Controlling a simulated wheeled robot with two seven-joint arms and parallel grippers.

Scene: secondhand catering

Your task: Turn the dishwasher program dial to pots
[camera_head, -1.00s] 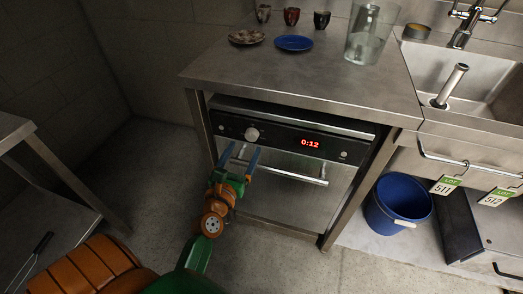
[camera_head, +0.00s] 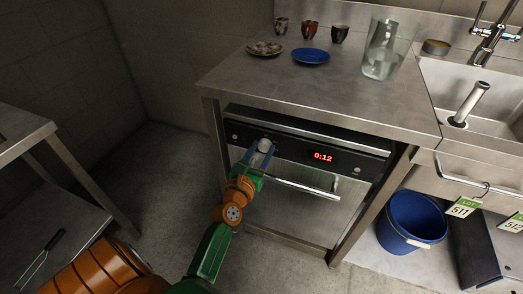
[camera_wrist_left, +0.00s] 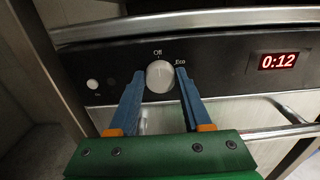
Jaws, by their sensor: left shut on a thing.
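The dishwasher (camera_head: 300,190) stands under the steel counter, with a black control panel and a red display (camera_head: 323,157) reading 0:12. Its white round program dial (camera_wrist_left: 160,76) shows in the left wrist view, with "Off" above it and "Eco" at its upper right. Other dial labels cannot be read. My left gripper (camera_wrist_left: 161,82) has its blue fingers on either side of the dial and is shut on it. In the head view the left gripper (camera_head: 261,150) reaches the panel and partly covers the dial. My right gripper is not in view.
A bar handle (camera_head: 308,188) runs across the dishwasher door below the panel. The counter (camera_head: 320,95) above holds cups, two plates and a glass vessel (camera_head: 385,50). A blue bucket (camera_head: 412,222) stands on the right, and a steel table (camera_head: 25,135) on the left.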

